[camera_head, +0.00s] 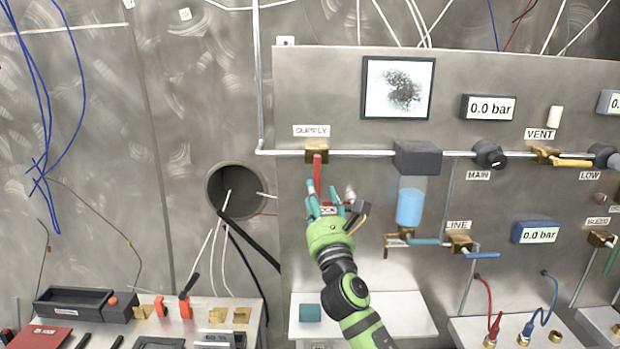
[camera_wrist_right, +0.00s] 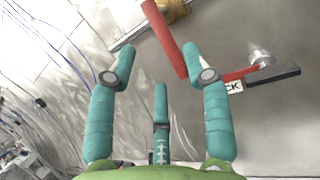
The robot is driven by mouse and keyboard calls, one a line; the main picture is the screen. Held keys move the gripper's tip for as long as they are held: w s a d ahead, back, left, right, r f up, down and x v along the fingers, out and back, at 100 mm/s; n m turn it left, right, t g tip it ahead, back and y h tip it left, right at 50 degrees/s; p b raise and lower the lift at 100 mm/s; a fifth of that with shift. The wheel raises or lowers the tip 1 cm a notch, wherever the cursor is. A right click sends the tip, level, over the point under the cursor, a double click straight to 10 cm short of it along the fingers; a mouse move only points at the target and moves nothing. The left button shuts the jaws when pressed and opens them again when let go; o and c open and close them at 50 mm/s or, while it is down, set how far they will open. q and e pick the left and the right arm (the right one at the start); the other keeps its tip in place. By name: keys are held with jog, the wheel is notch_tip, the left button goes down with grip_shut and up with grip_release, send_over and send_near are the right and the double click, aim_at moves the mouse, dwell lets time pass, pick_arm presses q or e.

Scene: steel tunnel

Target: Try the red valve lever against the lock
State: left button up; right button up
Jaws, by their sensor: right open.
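The red valve lever (camera_head: 317,168) hangs almost straight down from a brass valve (camera_head: 317,152) under the SUPPLY label. My right gripper (camera_head: 325,190) is open at the lever's lower end, with its teal fingers pointing up. In the right wrist view the red lever (camera_wrist_right: 167,36) reaches down between the spread fingertips (camera_wrist_right: 161,52), closer to the right finger. I cannot tell whether they touch. The lock's dark bar (camera_wrist_right: 272,75), with a red part and a silver knob, sits just right of the fingers. Its label is partly hidden. My left gripper is not in view.
The steel panel (camera_head: 300,85) carries a pipe, gauges and other valves. A blue-filled container (camera_head: 410,205) is right of my gripper. A round hole (camera_head: 236,191) with cables lies to the left. A white shelf (camera_head: 405,312) with a teal block (camera_head: 310,313) is below.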

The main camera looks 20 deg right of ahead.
aim_at(316, 181)
jog(key=x, duration=0.5)
jog(key=shift+w+d+f+p, duration=0.15)
jog(key=shift+d+f+p, duration=0.05)
jog(key=shift+d+p, duration=0.15)
jog(key=shift+w+a+r, duration=0.2)
jog(key=shift+w+r, duration=0.05)
jog(key=shift+w, duration=0.2)
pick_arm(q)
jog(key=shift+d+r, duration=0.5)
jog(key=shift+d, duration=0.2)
pick_arm(e)
jog(key=shift+w+d, duration=0.1)
jog(key=shift+d, duration=0.05)
